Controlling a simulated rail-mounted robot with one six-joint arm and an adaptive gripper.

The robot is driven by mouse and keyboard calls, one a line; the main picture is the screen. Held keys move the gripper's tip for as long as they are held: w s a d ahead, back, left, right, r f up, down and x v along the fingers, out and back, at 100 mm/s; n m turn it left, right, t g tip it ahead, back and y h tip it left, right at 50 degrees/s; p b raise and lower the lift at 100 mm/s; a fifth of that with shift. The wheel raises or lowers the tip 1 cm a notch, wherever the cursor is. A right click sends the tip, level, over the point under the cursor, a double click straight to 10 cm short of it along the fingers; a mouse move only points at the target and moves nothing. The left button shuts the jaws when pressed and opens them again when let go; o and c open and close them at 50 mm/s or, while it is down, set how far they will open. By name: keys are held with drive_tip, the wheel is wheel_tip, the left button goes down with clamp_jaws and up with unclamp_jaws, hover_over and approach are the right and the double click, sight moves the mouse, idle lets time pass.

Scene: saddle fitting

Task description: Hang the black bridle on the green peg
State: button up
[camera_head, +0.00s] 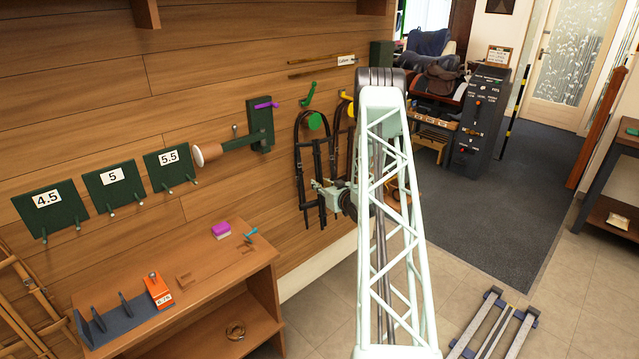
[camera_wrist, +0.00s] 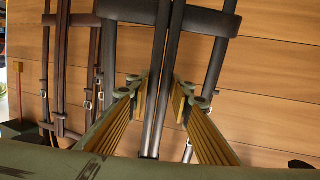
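The black bridle (camera_head: 302,165) hangs against the wooden wall in the head view, its top loop around the green disc (camera_head: 314,121) of the green peg. A green hook (camera_head: 308,93) is just above. Whether the loop rests on the peg is too small to tell. My gripper (camera_head: 328,192) is at the bridle's lower straps. In the wrist view, dark straps (camera_wrist: 163,75) run between the two fingers (camera_wrist: 160,88). The fingers stand apart, with visible gaps beside the straps. The bridle's top is out of the wrist view.
A yellow peg (camera_head: 346,97) with another bridle is just right, partly hidden by my arm. Brown straps (camera_wrist: 62,60) hang at left in the wrist view. A wooden bench (camera_head: 205,290) stands below.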

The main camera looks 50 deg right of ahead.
drive_tip(key=shift+o, duration=1.4)
drive_tip(key=shift+f, duration=0.3)
drive_tip(key=shift+o, duration=0.7)
drive_tip(key=shift+r, duration=0.25)
drive_tip(key=shift+s, duration=0.1)
drive_tip(key=shift+s+r, duration=0.1)
drive_tip(key=shift+s, duration=0.1)
drive_tip(key=v, duration=1.1)
drive_tip(key=shift+a, duration=0.25)
drive_tip(key=shift+r, duration=0.1)
